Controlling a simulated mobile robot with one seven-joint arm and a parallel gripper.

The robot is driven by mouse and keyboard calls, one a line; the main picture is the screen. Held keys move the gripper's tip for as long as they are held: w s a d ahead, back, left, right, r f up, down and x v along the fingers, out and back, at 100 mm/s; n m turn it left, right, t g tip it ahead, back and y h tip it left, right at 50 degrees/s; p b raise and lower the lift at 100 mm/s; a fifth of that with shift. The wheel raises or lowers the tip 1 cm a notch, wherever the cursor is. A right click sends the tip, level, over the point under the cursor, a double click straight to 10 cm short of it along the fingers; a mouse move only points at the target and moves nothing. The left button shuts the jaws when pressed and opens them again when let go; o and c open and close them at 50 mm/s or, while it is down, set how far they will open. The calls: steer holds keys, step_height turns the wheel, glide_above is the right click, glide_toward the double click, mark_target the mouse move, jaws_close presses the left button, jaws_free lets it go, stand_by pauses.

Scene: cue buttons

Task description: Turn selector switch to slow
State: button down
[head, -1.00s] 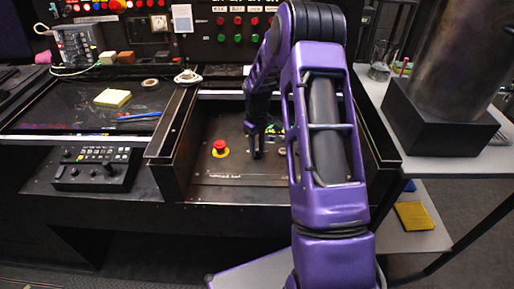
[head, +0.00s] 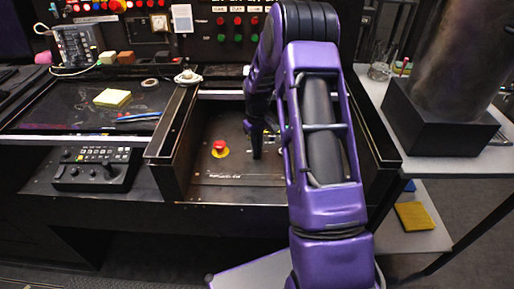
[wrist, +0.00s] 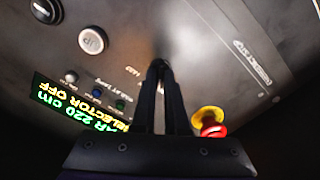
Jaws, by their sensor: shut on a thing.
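My gripper (head: 257,153) points down at the dark recessed panel (head: 222,178), just right of the red emergency button (head: 220,147) with its yellow base. In the wrist view my two dark fingers (wrist: 160,72) are close together with their tips at the panel, shut on the selector switch. The switch itself is hidden by the fingers, so its pointing direction does not show. A lit display (wrist: 78,105) beside the fingers shows upside-down text including "SELECTOR OFF". The red button (wrist: 212,128) is also in the wrist view, close to the fingers but apart.
A round grey button (wrist: 93,40), a black knob (wrist: 45,10) and several small buttons (wrist: 97,93) share the panel. Raised side walls (head: 178,140) border the recess. A joystick box (head: 97,168) stands left, and a dark block (head: 437,125) right.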

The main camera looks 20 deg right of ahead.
steer(key=m, duration=0.6)
steer(key=shift+m, duration=0.4)
stand_by(0.3)
steer(key=c, duration=0.9)
jaws_free()
steer(key=shift+c, duration=0.2)
step_height(320, 180, up, 18)
steer(key=p, duration=0.2)
steer(key=shift+f+p, duration=0.25)
steer(key=shift+p, duration=0.05)
